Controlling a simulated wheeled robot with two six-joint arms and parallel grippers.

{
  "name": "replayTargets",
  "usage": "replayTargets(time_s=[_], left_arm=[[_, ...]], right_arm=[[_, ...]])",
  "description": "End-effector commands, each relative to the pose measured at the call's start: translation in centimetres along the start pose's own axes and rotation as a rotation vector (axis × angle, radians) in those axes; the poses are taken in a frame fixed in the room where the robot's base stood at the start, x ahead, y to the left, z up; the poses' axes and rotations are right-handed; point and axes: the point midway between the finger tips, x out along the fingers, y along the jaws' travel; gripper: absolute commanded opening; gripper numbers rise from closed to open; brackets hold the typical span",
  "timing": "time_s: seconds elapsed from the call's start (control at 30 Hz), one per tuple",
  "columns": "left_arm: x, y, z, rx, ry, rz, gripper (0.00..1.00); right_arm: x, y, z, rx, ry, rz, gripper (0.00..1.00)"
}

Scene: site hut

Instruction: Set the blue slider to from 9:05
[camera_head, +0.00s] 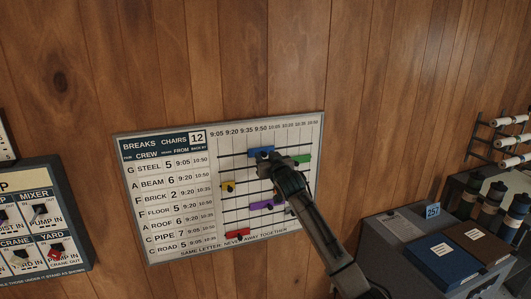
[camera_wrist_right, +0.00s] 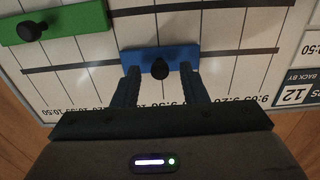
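The blue slider (camera_head: 261,152) is on the top row of the white breaks board (camera_head: 185,254), roughly under the 9:50 heading, to the right of the 9:05 column. In the right wrist view, which is upside down, the blue slider (camera_wrist_right: 188,55) has a dark round knob (camera_wrist_right: 160,69). My right gripper (camera_wrist_right: 160,76) is open, its fingertips at either side of the knob with gaps showing. In the head view my right gripper (camera_head: 279,165) is in front of the board, just below and right of the blue slider. My left gripper is not in view.
A green slider (camera_head: 302,158) is right of the blue one. Yellow (camera_head: 228,187), purple (camera_head: 266,204) and red (camera_head: 237,234) sliders sit lower. A switch panel (camera_head: 45,190) is at left. Boxes (camera_head: 442,254) and bottles (camera_head: 492,197) stand at right. The top row left of blue is clear.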

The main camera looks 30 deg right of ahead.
Motion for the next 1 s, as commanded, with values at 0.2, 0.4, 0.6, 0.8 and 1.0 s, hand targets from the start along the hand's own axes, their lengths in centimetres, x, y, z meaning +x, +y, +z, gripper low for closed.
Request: replayTargets(time_s=[0.2,0.4,0.6,0.8,1.0], left_arm=[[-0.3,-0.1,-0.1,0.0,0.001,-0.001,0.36],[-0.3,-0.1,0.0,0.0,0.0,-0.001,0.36],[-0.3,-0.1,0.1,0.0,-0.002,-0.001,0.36],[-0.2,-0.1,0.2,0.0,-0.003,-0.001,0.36],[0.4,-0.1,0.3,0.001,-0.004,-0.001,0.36]], right_arm=[[0.7,-0.1,0.0,0.0,0.001,-0.001,0.39],[0.7,-0.1,0.0,0.0,0.001,-0.001,0.39],[0.7,0.0,0.0,0.0,0.001,-0.001,0.0],[0.7,-0.2,0.1,0.0,0.001,-0.001,0.0],[0.7,-3.7,0.3,0.005,0.001,-0.004,0.0]])
